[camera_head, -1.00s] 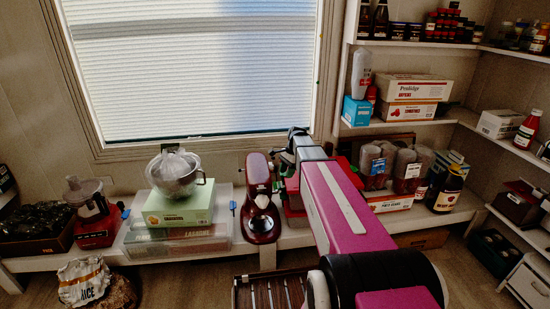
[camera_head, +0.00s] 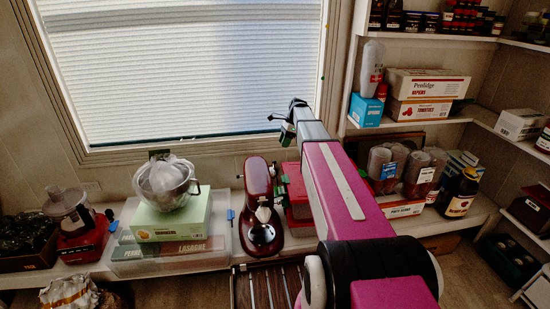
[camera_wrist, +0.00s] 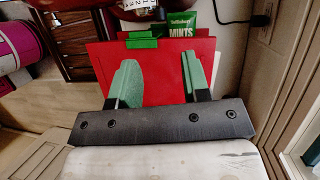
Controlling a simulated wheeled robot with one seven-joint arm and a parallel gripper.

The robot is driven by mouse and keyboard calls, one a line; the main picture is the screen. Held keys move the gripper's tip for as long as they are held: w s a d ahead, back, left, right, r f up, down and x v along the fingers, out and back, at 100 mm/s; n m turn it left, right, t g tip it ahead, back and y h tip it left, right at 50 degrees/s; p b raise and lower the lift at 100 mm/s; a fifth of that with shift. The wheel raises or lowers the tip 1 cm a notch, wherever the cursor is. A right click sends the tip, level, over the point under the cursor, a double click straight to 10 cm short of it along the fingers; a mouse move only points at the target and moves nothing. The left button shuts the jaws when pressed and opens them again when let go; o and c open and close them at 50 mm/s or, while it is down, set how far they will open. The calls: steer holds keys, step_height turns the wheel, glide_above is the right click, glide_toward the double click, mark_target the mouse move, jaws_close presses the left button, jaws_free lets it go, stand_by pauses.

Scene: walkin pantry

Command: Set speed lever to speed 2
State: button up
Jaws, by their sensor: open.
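The dark red stand mixer (camera_head: 260,190) stands on the low shelf below the window, with its metal bowl (camera_head: 263,234) at the front. My gripper (camera_head: 284,126) is just above and right of the mixer's head in the head view, at the end of my arm. In the wrist view, part of the red mixer (camera_wrist: 130,6) shows at the top edge, with a pale strip of marks (camera_wrist: 140,4). The speed lever cannot be made out. My gripper's green fingers (camera_wrist: 158,78) are apart with nothing between them, over a red surface (camera_wrist: 165,85).
A green box (camera_head: 172,220) with a metal pot on it sits left of the mixer. A red box (camera_head: 297,195) stands close on the right. Jars (camera_head: 385,165) and a dark bottle (camera_head: 460,193) stand farther right. A green mints packet (camera_wrist: 182,24) is near the mixer.

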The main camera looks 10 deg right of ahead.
steer(key=x, duration=1)
steer(key=shift+f, duration=0.3)
steer(key=shift+a, duration=0.15)
jaws_close()
